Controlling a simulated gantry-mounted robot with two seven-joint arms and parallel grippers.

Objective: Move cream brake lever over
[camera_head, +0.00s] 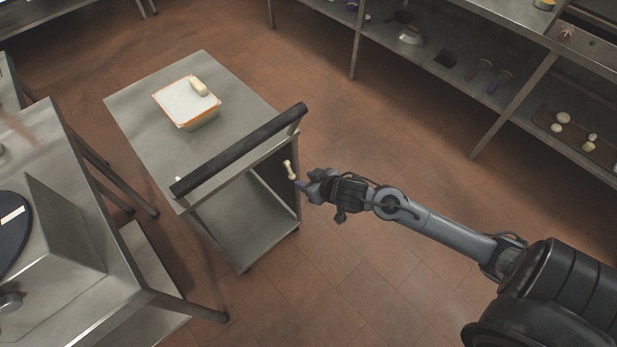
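The cream brake lever (290,170) is a small, pale, knobbed piece at the right end of the metal cart (143,107), below the black push handle (240,151). It stands nearly upright, tilted a little. My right gripper (303,186) reaches in from the right, with its fingertips just below and right of the lever. They look close to it but apart; I cannot tell whether they touch. The fingers are too small and dark to show whether they are open or shut. My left gripper is not in view.
A white-topped tub (183,101) with a cream cylindrical piece (199,87) on it stands on the cart. A steel counter (75,260) is at the left. Steel shelving (500,110) runs along the upper right. The tiled floor between cart and shelving is clear.

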